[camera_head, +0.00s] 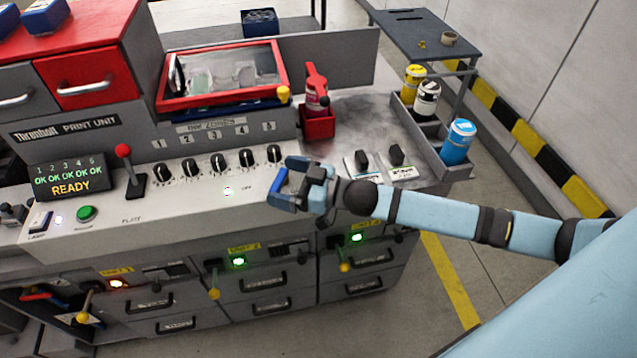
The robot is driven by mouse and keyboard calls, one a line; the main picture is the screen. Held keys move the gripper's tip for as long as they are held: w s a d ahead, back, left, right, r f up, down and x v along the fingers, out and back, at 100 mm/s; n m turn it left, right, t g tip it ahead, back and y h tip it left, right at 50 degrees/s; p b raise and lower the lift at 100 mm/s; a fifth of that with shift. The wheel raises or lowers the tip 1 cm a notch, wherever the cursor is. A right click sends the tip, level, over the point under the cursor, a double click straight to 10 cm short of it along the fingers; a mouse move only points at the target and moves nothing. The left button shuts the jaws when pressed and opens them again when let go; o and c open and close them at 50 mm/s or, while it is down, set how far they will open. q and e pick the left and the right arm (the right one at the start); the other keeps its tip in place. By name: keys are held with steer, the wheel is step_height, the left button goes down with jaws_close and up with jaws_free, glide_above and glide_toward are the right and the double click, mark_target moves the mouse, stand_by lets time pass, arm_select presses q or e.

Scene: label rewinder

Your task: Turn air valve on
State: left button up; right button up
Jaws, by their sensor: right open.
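My right gripper (287,184) reaches in from the right over the light control panel (203,196). It is open. A small blue bar (281,180) shows between its fingertips; it looks like a handle, but I cannot tell if the fingers touch it. An "OFF" label (247,188) is printed on the panel just left of the fingertips, with a small lit light (227,191) beside it. No label naming an air valve is readable, and the gripper hides the panel behind it. My left gripper is not in view.
Several black knobs (219,163) line the panel's back edge. A red-knobbed lever (124,152), a green button (86,213) and a READY display (70,177) are at left. Two black switches (362,160) are right of the gripper. Yellow-tipped levers (214,293) hang below.

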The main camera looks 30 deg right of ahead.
steer(key=b+v, duration=0.2)
steer(key=v, duration=1)
steer(key=s+a+f+m+g+h, duration=0.1)
steer(key=s+a+f+m+h, duration=0.2)
steer(key=s+f, duration=0.3)
steer(key=s+a+f+m+h+p, duration=0.1)
steer(key=s+a+f+m+h, duration=0.2)
steer(key=f, duration=1.2)
steer(key=s+a+h, duration=0.1)
steer(key=s+h, duration=0.2)
steer(key=shift+s+a+g+h, duration=0.3)
steer(key=shift+s+a+g, duration=0.05)
steer(key=shift+s+g, duration=0.05)
